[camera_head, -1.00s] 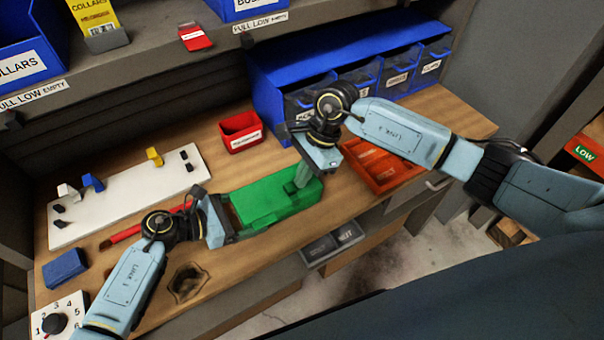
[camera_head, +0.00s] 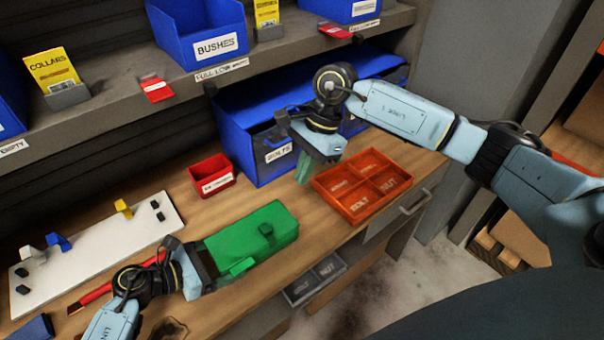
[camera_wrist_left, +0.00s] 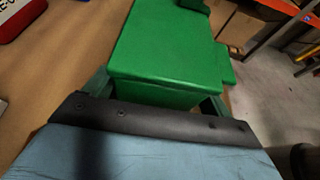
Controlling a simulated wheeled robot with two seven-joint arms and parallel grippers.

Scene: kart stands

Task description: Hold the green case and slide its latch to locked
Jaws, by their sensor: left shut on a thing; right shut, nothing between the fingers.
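The green case (camera_head: 240,236) lies on the wooden bench; it also shows in the left wrist view (camera_wrist_left: 172,45). My right gripper (camera_head: 304,168) is shut and empty, above and behind the case's right end, apart from the knob.
An orange divided tray (camera_head: 318,184) sits right of the case, close to my right gripper. A red bin (camera_head: 212,174) and a blue drawer unit (camera_head: 235,130) stand behind. A white board (camera_head: 95,245) with colored hooks lies left. The bench's front edge is close to the case.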

